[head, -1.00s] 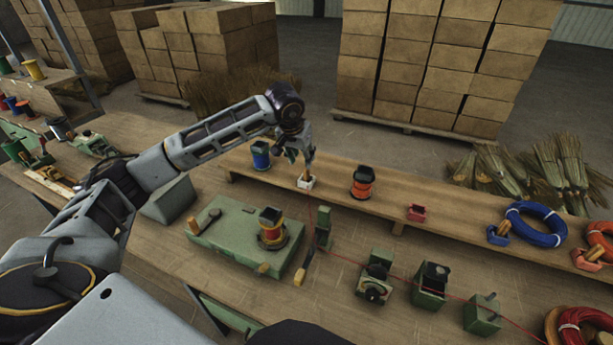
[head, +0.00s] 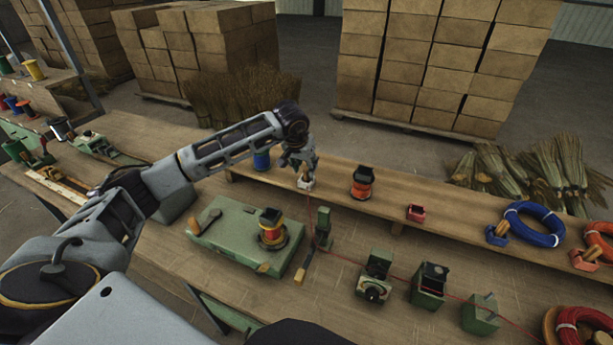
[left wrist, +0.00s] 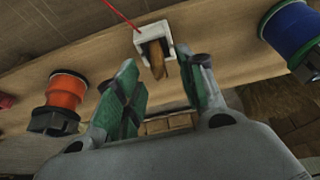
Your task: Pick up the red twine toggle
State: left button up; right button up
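The red twine toggle (left wrist: 157,68) is a small wooden peg in a white holder (left wrist: 152,35). Red twine (left wrist: 121,14) runs off from the holder. In the head view the white holder (head: 306,184) sits on the raised plank, and the toggle is mostly hidden by my left gripper (head: 302,166). That gripper is directly over it, pointing down. In the left wrist view its two green-padded fingers are apart, with the toggle showing in the gap beyond them. Nothing is gripped. My right gripper is not in view.
On the plank, a blue spool (head: 262,159) stands left of the holder and an orange spool (head: 362,184) right. A green box (head: 225,228) with a spool (head: 272,232) is in front. Green guide blocks (head: 430,282) line the twine's path at right.

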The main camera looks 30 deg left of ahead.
aim_at(306, 176)
pick_arm(q)
jog(key=x, duration=0.2)
jog(key=shift+w+f, duration=0.15)
jog(key=shift+f, duration=0.3)
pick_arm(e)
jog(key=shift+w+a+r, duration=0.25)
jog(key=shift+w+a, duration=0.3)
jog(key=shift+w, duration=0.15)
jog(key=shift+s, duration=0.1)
pick_arm(q)
jog(key=c, duration=0.6)
grip_shut()
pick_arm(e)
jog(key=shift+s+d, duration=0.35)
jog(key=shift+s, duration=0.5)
